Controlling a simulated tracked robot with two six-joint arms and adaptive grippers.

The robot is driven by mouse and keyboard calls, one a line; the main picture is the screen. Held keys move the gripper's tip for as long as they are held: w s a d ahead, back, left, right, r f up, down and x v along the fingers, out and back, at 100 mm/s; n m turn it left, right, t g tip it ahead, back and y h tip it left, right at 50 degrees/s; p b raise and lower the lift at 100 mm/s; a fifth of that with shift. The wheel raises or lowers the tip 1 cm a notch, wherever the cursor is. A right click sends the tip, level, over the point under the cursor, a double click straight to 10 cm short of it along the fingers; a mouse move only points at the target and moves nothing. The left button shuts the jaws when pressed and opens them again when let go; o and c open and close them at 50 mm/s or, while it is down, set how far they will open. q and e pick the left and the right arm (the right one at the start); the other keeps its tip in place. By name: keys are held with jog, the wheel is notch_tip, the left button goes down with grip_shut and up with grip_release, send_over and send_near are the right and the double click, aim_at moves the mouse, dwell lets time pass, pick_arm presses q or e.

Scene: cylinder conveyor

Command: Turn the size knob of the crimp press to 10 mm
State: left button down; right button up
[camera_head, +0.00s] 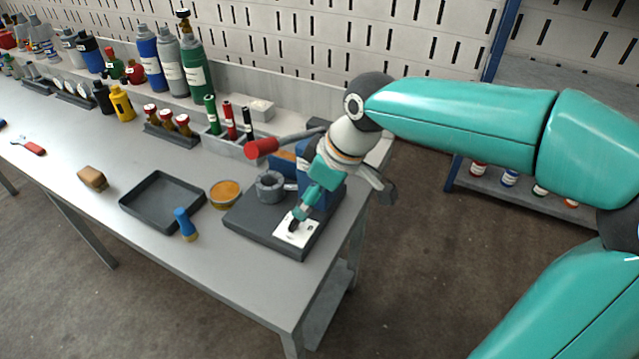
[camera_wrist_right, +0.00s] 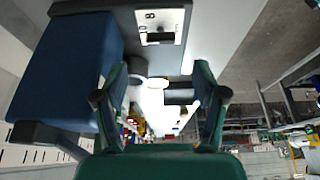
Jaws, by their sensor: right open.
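The crimp press has a dark grey base (camera_head: 258,222), a blue body (camera_head: 315,193) and a lever with a red grip (camera_head: 262,148). A white dial plate (camera_head: 297,231) lies on the front of the base. The plate also shows at the top of the right wrist view (camera_wrist_right: 168,22), with the marks 8 and 10 readable. The dark size knob (camera_wrist_right: 159,38) sits on it; where it points is unclear. My right gripper (camera_head: 298,214) is over the plate in the head view. In the wrist view its fingers (camera_wrist_right: 159,82) are apart with nothing held. My left gripper is not seen.
A grey tray (camera_head: 163,228), an orange-filled dish (camera_head: 225,190) and a blue-topped cylinder (camera_head: 186,224) stand left of the press. Bottles and racks line the back of the bench. The bench's right edge is close to the press.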

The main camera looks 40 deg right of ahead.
jog(key=shift+v, duration=1.75)
jog(key=shift+s, duration=0.1)
